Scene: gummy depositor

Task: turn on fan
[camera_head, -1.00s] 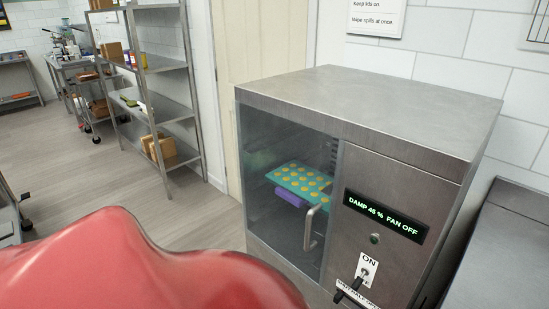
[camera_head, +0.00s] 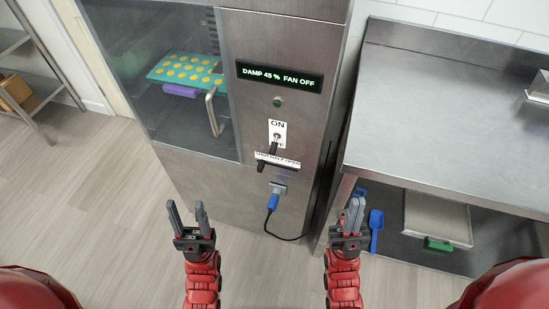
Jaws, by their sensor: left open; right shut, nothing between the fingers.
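The steel drying cabinet (camera_head: 240,190) stands ahead, its display (camera_head: 280,77) reading "DAMP 45 % FAN OFF". My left gripper (camera_head: 187,215) is open and empty, below and left of the switch. My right gripper (camera_head: 354,210) is shut and empty, below and right of it. Neither touches the cabinet controls.
A blue plug (camera_head: 272,202) with a black cable is in a socket low on the cabinet. The glass door has a handle (camera_head: 212,112); a teal tray of yellow gummies (camera_head: 160,72) shows behind it. A steel table (camera_head: 440,110) stands right, with a blue scoop (camera_head: 375,228) on its lower shelf.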

